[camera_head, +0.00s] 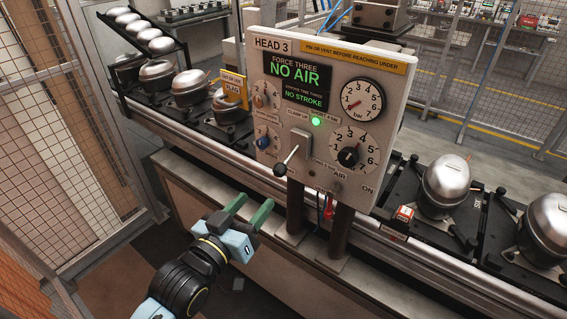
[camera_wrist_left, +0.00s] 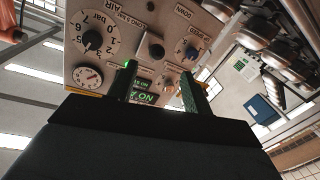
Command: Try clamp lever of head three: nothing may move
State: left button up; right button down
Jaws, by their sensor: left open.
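The grey HEAD 3 panel (camera_head: 333,150) stands upright in the middle of the head view. Its screens read "NO AIR" (camera_head: 297,74) and "NO STROKE" (camera_head: 304,98). The clamp lever (camera_head: 289,157) slants down and left from its slot to a black ball knob. My left gripper (camera_head: 250,206), with green fingers, is open and empty, below and left of the knob and apart from it. In the left wrist view the panel appears upside down, and the dark knob (camera_wrist_left: 151,47) shows beyond and between the open fingers (camera_wrist_left: 160,82). My right gripper is not in view.
A green lamp (camera_head: 316,121) is lit above the lever. A yellow tag (camera_head: 234,86) hangs at the panel's left edge. Steel compressor shells (camera_head: 446,184) sit on the line at both sides. A mesh fence (camera_head: 75,130) stands at left.

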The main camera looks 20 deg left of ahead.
aim_at(284, 165)
pick_arm(q)
jog(key=x, duration=0.4)
jog(key=p+x, duration=0.1)
jog(key=x, duration=0.3)
jog(key=r+x, duration=0.1)
jog(key=x, duration=0.4)
jog(key=shift+w+r, duration=0.1)
grip_shut()
